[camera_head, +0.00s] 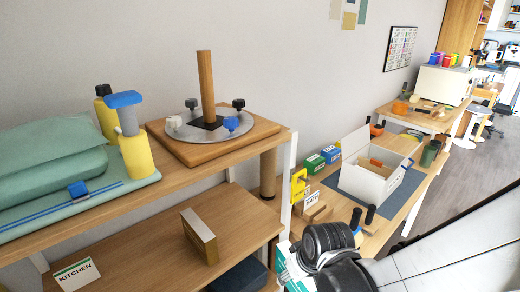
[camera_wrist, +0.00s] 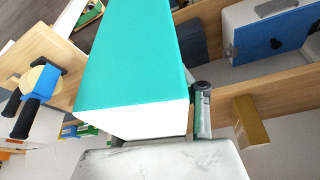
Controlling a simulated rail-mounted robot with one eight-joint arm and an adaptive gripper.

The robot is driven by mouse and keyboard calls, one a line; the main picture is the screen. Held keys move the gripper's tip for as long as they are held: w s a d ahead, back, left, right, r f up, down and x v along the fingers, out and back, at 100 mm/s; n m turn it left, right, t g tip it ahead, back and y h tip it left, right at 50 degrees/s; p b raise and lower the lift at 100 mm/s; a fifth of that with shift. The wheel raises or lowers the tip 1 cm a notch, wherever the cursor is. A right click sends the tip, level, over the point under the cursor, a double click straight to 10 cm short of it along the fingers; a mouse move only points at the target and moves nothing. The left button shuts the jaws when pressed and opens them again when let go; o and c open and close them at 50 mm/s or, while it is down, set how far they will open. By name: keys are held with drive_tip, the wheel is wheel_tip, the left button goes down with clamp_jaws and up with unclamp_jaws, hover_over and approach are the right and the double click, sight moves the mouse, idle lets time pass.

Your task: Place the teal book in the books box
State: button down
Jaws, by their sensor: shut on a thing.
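The teal book (camera_wrist: 138,50) fills the middle of the wrist view, with its white page edge turned toward the camera. In the head view only a small teal and white part of the book (camera_head: 287,262) shows past my gripper, off the right end of the wooden shelves. No box reads clearly as the books box.
The lower shelf (camera_head: 150,250) carries a tan upright block (camera_head: 199,237), a KITCHEN label (camera_head: 76,275) and a dark blue item (camera_head: 240,277). The upper shelf holds a round fixture (camera_head: 208,125), yellow bottles and green cloths. A white post (camera_head: 288,180) stands near my gripper.

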drive_tip(key=w+d+f+m+h, duration=0.15)
drive_tip(key=w+d, duration=0.25)
drive_tip(key=w, duration=0.4)
drive_tip(key=w+d+m, duration=0.2)
drive_tip(key=w+d, duration=0.2)
drive_tip(key=w, duration=0.4)
drive_tip(key=w+d+f+m+h, duration=0.1)
drive_tip(key=w+d+m, duration=0.1)
drive_tip(key=w+d, duration=0.35)
drive_tip(key=s+a+f, duration=0.1)
drive_tip(key=s+f, duration=0.2)
drive_tip(key=s, duration=0.6)
drive_tip(key=shift+a+f, duration=0.4)
drive_tip(key=shift+s+y, duration=0.1)
drive_tip(key=shift+y, duration=0.15)
